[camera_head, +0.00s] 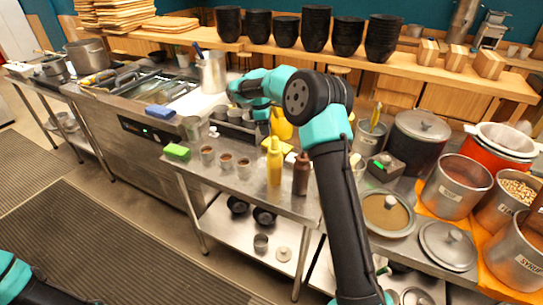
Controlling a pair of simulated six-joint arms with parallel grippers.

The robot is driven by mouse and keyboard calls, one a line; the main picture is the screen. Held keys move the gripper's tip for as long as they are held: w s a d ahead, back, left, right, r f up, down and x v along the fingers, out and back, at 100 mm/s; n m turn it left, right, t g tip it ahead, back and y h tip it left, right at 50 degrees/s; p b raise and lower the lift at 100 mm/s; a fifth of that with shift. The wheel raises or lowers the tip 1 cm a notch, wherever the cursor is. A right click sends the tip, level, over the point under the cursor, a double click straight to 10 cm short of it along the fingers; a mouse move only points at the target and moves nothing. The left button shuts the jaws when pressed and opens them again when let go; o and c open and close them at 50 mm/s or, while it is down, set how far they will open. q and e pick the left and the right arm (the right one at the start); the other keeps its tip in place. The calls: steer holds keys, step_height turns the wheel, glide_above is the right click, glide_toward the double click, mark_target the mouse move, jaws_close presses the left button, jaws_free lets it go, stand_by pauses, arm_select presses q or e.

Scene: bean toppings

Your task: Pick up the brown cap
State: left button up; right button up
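A dark brown squeeze bottle (301,176) stands upright on the steel table, with a narrow brown top that may be the brown cap (302,157). I cannot make out a separate loose brown cap. A yellow squeeze bottle (274,165) stands just left of it. My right arm reaches over the table from the bottom. Its gripper (246,100) is above the small dark containers, behind and left of the bottles, apart from the brown bottle. Its fingers are too unclear to tell whether they are open. Only part of my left arm shows at the bottom left; its gripper is not visible.
Several small cups (226,162) and a green sponge (177,151) are along the table's front left. A lidded dark pot (418,139), a round pan (388,215) and metal pots (455,185) crowd the right. Black bowls (316,28) line the back shelf.

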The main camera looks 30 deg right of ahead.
steer(key=f, duration=0.5)
steer(key=d+f, duration=0.1)
steer(key=f, duration=0.1)
steer(key=shift+s+f, duration=0.35)
steer(key=shift+f, duration=0.1)
steer(key=f, duration=0.5)
steer(key=shift+s+d, duration=0.25)
steer(key=shift+d, duration=0.15)
steer(key=shift+r, duration=0.1)
steer(key=shift+c, duration=0.4)
steer(key=shift+c, duration=1.2)
